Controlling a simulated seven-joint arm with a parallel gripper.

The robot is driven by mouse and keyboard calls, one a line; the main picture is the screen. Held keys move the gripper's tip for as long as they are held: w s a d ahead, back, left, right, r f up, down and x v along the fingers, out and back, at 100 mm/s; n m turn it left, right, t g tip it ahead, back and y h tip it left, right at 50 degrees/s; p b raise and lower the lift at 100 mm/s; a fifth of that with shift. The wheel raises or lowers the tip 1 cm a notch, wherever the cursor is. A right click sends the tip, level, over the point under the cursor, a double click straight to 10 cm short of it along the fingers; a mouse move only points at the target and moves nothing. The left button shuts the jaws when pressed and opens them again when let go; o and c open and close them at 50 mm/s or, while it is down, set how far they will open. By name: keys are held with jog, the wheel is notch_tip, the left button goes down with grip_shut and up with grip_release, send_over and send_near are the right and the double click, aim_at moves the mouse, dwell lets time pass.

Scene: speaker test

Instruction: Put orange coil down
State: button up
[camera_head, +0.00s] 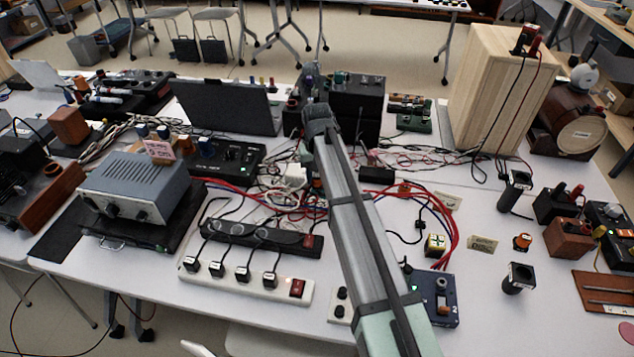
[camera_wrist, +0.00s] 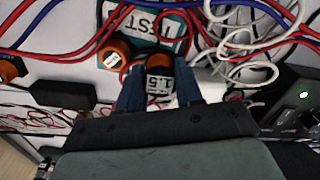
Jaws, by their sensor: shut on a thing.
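In the wrist view, my gripper (camera_wrist: 159,88) has its two blue fingers closed on either side of an orange coil (camera_wrist: 158,61), which has an orange-brown upper part and a white lettered label. Whether the coil touches the surface below cannot be told. Another orange round piece (camera_wrist: 113,52) with a small label lies just beyond, up and left of my fingers. In the head view my arm runs up the middle of the table, and the gripper and held coil cannot be made out there.
Red, blue and white wires and a teal lettered piece (camera_wrist: 174,25) lie close around the fingers. A black box (camera_wrist: 62,95) is at left, and a dark device (camera_wrist: 298,115) at right. In the head view, a power strip (camera_head: 245,276) and grey instrument (camera_head: 135,186) stand left of my arm.

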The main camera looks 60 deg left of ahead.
aim_at(317, 183)
jog(key=shift+f, duration=1.45)
jog(key=shift+f, duration=0.2)
jog(key=o, duration=1)
jog(key=shift+o, duration=0.2)
notch_tip(317, 183, up, 12)
jog(key=shift+r, duration=0.2)
